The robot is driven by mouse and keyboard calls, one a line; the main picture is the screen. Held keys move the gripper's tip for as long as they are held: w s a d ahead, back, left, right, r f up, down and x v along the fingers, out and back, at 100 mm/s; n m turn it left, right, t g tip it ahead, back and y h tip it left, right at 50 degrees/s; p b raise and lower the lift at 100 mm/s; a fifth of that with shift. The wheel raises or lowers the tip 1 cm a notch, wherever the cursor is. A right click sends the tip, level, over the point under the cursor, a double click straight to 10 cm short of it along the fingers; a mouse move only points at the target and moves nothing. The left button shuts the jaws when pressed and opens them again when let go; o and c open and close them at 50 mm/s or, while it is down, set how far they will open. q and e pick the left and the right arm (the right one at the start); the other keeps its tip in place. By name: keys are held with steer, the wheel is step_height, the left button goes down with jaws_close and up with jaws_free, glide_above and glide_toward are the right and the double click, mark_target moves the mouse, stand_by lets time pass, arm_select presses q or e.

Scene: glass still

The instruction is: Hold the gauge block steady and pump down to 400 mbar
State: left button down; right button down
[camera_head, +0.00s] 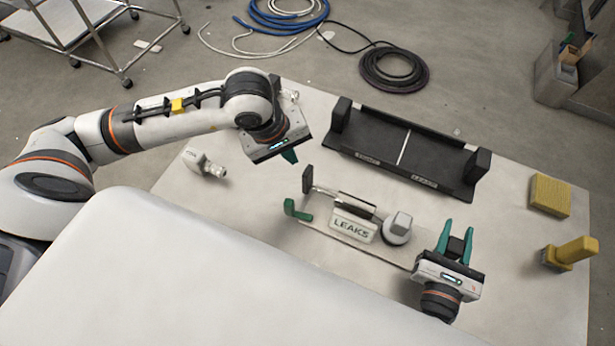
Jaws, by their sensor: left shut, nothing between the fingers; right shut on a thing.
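My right gripper (456,236) has its teal fingers on either side of a small dark block (456,248), probably the gauge block, and is shut on it. It is at the right end of a metal base plate. On that plate are a white plate marked LEAKS (353,228), a pale round-based part with a squared top (399,226), a dark upright (307,180) and a green handle (296,210). My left gripper (291,157) is shut and empty, above the table left of the black tray and up from the green handle. No pressure reading is legible.
A long black tray (375,150) with raised end blocks lies along the far side. A white fitting (205,163) lies at left. A yellow sponge (549,195) and a yellow-handled tool (572,252) are at right. Hoses (393,68) and a cart (90,40) are on the floor.

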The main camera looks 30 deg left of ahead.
arm_select(q)
steer(key=shift+f, duration=2.4)
steer(key=shift+d, duration=0.1)
glide_above(319, 196)
steer(key=shift+d, duration=0.15)
stand_by(1.2)
steer(key=shift+r, duration=0.1)
steer(key=w+v, duration=0.1)
steer(key=v, duration=0.5)
steer(key=shift+w+r, duration=0.25)
steer(key=shift+r, duration=0.3)
stand_by(0.4)
